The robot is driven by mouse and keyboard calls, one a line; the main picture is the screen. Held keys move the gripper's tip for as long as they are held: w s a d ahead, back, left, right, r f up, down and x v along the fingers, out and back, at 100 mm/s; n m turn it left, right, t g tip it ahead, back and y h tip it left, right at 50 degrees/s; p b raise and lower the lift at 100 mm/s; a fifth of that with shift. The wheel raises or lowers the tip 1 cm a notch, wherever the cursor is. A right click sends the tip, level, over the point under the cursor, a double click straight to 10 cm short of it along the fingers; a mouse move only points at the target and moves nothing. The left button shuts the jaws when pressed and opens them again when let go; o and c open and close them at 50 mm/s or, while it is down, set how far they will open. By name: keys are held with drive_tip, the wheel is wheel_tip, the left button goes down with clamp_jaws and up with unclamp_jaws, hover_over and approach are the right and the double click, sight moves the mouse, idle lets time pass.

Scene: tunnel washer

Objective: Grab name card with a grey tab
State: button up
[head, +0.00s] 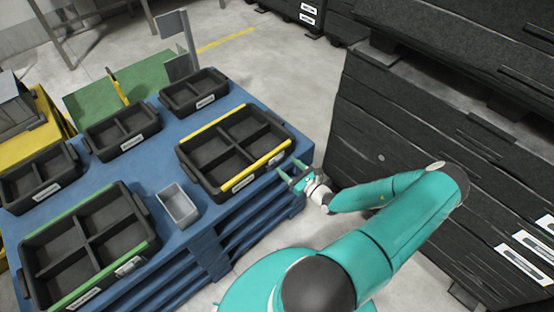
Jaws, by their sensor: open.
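I cannot make out a name card with a grey tab for certain. White label cards show on the bins; one label card (243,183) is on the front wall of the yellow-rimmed bin (187,157), and another label card (128,266) is on the green-rimmed bin (154,243). Any tab on them is too small to tell. My gripper (288,168) is open, with its teal fingers at the front right corner of the yellow-rimmed bin. I cannot tell whether they touch it. No thing shows between the fingers.
The bins and a small grey open box (178,205) stand on a blue pallet (205,222). Several smaller black bins line its far side. A grey panel on a post (178,68) stands behind. Stacked black crates (420,140) block the right. Bare floor (285,75) lies beyond.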

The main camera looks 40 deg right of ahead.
sight(280, 159)
drive_tip(key=w, duration=0.3)
drive_tip(key=shift+w+a, duration=0.1)
drive_tip(key=c, duration=1.1)
drive_tip(key=shift+o, duration=0.2)
drive_tip(key=shift+r, duration=0.1)
